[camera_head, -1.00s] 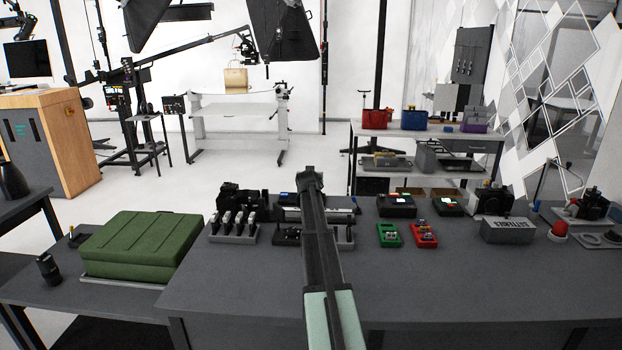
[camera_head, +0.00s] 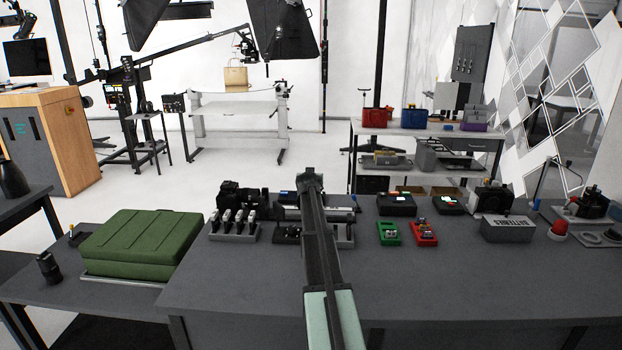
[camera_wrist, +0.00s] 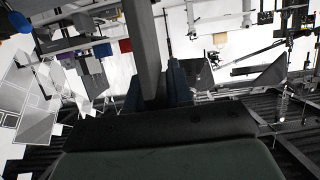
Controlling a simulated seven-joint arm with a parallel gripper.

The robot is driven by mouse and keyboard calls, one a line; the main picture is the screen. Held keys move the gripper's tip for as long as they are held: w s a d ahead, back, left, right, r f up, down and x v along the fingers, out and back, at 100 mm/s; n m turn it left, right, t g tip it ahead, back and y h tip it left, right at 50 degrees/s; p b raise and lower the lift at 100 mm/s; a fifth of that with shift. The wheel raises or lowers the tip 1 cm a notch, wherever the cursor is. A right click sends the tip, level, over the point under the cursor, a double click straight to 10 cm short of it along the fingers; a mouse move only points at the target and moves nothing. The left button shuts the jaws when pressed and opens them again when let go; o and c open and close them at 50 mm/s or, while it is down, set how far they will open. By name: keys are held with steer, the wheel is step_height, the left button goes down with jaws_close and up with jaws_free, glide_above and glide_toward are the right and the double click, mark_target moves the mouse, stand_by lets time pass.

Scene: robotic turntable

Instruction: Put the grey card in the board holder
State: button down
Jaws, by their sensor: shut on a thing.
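My arm reaches up the middle of the head view, and my gripper (camera_head: 309,178) is at its far end over the back of the table. In the wrist view, my gripper (camera_wrist: 155,88) is shut on a long flat grey piece (camera_wrist: 143,45), which looks like the grey card and sticks out away from the fingers. The head view does not show the card clearly. A low dark holder (camera_head: 344,238) sits on the table behind and beside my arm. It is partly hidden, and I cannot tell surely that it is the board holder.
A green case (camera_head: 140,245) is further left. Green (camera_head: 389,234) and red (camera_head: 423,233) boxes lie to the right, with a grey box (camera_head: 508,229) beyond. The table front (camera_head: 440,285) is clear.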

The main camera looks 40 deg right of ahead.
steer(key=shift+f, duration=1.45)
steer(key=c, duration=0.9)
jaws_free()
steer(key=shift+c, duration=0.2)
steer(key=v, duration=1.4)
steer(key=shift+f, duration=0.1)
